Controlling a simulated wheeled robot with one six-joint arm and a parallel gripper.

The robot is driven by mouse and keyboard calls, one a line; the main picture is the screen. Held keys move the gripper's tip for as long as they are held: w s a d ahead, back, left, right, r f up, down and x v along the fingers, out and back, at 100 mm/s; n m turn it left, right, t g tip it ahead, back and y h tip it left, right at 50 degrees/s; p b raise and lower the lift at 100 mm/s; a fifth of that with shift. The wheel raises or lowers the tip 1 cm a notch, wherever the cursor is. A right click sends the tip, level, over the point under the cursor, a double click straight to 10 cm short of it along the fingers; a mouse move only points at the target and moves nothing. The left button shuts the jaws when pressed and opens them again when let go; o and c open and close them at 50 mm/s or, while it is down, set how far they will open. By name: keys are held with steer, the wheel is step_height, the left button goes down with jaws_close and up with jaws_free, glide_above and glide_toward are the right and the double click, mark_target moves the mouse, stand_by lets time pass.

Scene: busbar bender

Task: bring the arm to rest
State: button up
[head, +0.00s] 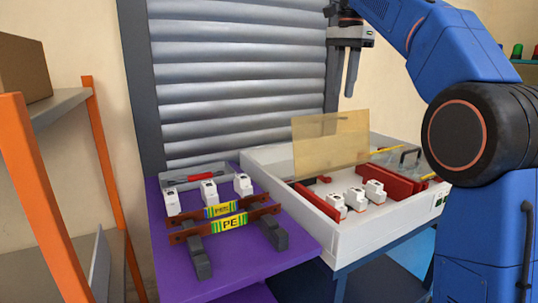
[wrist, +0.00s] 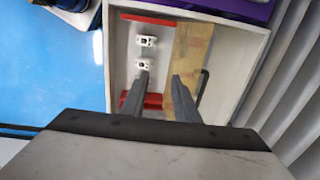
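My gripper (head: 344,88) hangs from my blue arm at the upper middle of the head view, fingers pointing down. It is raised above the back part of the white box (head: 345,252), apart from everything below. In the wrist view my gripper (wrist: 162,78) shows two grey fingers with a clear gap between them. Nothing is held in the gap; the box floor and a red part show through it. A tan translucent sheet (head: 330,140) stands upright in the box, below the fingers. It also shows in the wrist view (wrist: 192,50), partly hidden by the right finger.
The box also holds several white devices (head: 355,197) and red bars (head: 398,183). A purple table (head: 240,262) at left carries two labelled bars (head: 222,224), white blocks and a grey tray (head: 190,176). An orange-post shelf (head: 35,190) stands at far left. A grey shutter (head: 240,80) stands behind.

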steer(key=s+d+f+n+t, duration=0.1)
steer(key=s+d+f+n, duration=0.2)
steer(key=s+f, duration=0.6)
steer(key=s+d+f+n+t, duration=0.1)
steer(key=s+d+f+n, duration=0.25)
steer(key=s+f, duration=0.5)
steer(key=s+d+f+n+t, duration=0.2)
steer(key=s+f+n, duration=0.4)
steer(key=s+f, duration=1.3)
step_height(320, 180, down, 4)
steer(key=shift+d+f, duration=0.15)
